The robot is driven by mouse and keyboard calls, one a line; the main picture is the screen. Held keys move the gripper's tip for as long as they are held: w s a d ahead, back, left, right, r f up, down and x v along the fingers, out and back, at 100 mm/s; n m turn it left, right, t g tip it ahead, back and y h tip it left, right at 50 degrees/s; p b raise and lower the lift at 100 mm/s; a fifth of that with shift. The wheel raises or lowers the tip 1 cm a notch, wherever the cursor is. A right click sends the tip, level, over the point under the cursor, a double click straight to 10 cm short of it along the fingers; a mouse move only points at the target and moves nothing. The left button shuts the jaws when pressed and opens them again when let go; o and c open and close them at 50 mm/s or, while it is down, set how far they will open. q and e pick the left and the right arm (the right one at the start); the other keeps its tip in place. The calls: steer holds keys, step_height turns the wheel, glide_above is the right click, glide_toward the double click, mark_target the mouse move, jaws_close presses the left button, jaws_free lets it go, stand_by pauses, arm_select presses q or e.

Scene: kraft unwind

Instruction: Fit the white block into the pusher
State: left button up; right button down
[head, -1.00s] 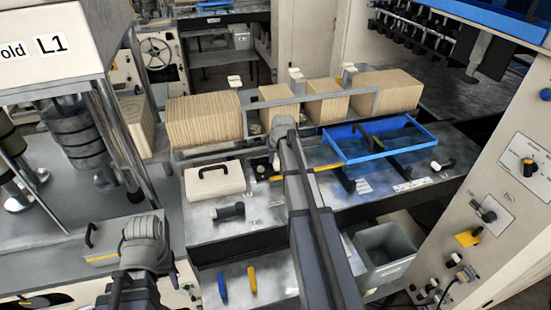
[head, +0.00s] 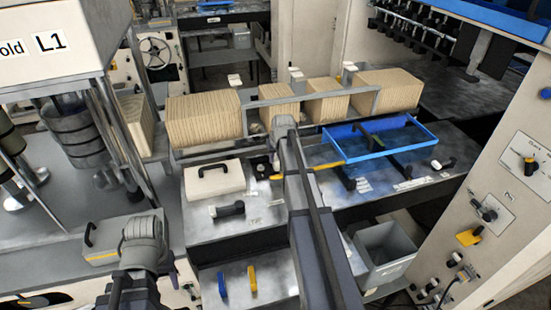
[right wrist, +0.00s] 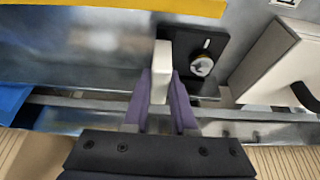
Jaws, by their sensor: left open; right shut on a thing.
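The white block (right wrist: 161,62) is a small upright piece held between the purple fingers of my right gripper (right wrist: 163,85), which is shut on it. In the right wrist view its far end lies right beside a black plate (right wrist: 207,45) with a round metal knob; I cannot tell whether they touch. I cannot tell surely which part is the pusher. In the head view my right arm hides the block and most of that gripper. My left gripper (head: 172,272) is low at the left, mostly hidden by its own wrist, open, over the grey machine side.
Stacks of kraft sheets (head: 203,122) stand behind in a grey frame. A cream case (head: 214,182) with a black handle lies left of my right arm. A blue tray (head: 425,133) is at the right. A grey bin (head: 388,250) stands below. A yellow bar (right wrist: 130,6) crosses near the block.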

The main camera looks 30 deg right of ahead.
steer(key=shift+f+b, duration=0.3)
steer(key=shift+f, duration=0.05)
stand_by(0.4)
steer(key=c, duration=0.6)
jaws_free()
steer(key=shift+c, duration=0.2)
steer(key=shift+r, duration=0.15)
steer(key=p+v, duration=0.7)
steer(key=shift+s+r, duration=0.2)
steer(key=shift+r, duration=0.05)
